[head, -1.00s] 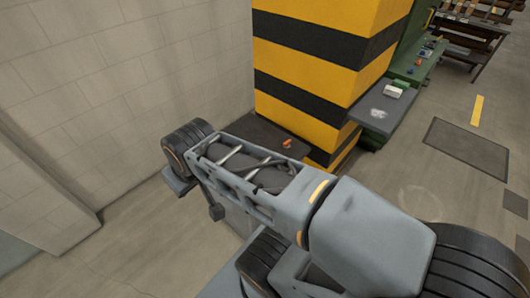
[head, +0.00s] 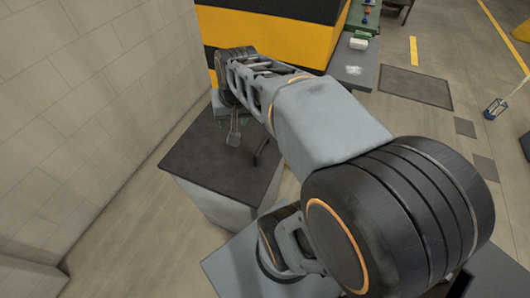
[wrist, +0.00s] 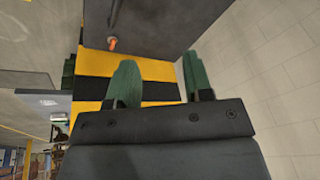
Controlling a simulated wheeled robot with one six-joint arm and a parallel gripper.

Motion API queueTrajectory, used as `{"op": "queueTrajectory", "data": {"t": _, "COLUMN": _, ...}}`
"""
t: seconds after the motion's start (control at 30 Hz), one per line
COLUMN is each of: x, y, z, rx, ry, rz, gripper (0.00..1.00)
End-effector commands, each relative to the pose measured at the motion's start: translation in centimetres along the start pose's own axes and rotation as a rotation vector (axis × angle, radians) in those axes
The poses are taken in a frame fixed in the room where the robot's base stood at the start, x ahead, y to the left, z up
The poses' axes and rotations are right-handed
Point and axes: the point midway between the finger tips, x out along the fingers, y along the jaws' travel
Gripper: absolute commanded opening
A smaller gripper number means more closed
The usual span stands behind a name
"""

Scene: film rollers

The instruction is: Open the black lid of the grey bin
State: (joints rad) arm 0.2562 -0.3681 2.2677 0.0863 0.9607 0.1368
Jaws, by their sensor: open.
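The grey bin (head: 215,205) stands by the wall in the head view, and its flat black lid (head: 190,165) lies shut on top. The lid's far right part is hidden behind my arm. The lid's dark underside or top surface also fills the upper part of the wrist view (wrist: 180,22), with a dark bar and a small orange piece (wrist: 112,44) at its edge. My gripper (wrist: 158,62) is open and empty, its two green fingers apart in the wrist view. In the head view my arm's end is over the lid's far side; contact cannot be told.
A yellow-and-black striped pillar (head: 280,40) stands right behind the bin. A pale block wall (head: 90,90) runs along the left.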

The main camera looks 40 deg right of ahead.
Motion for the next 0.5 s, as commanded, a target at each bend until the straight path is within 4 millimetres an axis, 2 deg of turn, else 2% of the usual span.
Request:
{"op": "queueTrajectory", "data": {"t": 0.03, "x": 4.2, "y": 2.1, "z": -0.8, "rx": 0.1, "ry": -0.027, "rz": 0.01, "gripper": 0.46}}
{"op": "queueTrajectory", "data": {"t": 0.2, "x": 10.6, "y": 7.7, "z": -3.7, "rx": 0.384, "ry": -0.093, "rz": 0.018, "gripper": 0.46}}
{"op": "queueTrajectory", "data": {"t": 0.3, "x": 13.4, "y": 10.5, "z": -4.7, "rx": 0.509, "ry": -0.121, "rz": 0.017, "gripper": 0.46}}
{"op": "queueTrajectory", "data": {"t": 0.4, "x": 15.2, "y": 12.6, "z": -5.3, "rx": 0.595, "ry": -0.138, "rz": 0.016, "gripper": 0.46}}
{"op": "queueTrajectory", "data": {"t": 0.5, "x": 16.5, "y": 13.7, "z": -5.6, "rx": 0.645, "ry": -0.148, "rz": 0.014, "gripper": 0.46}}
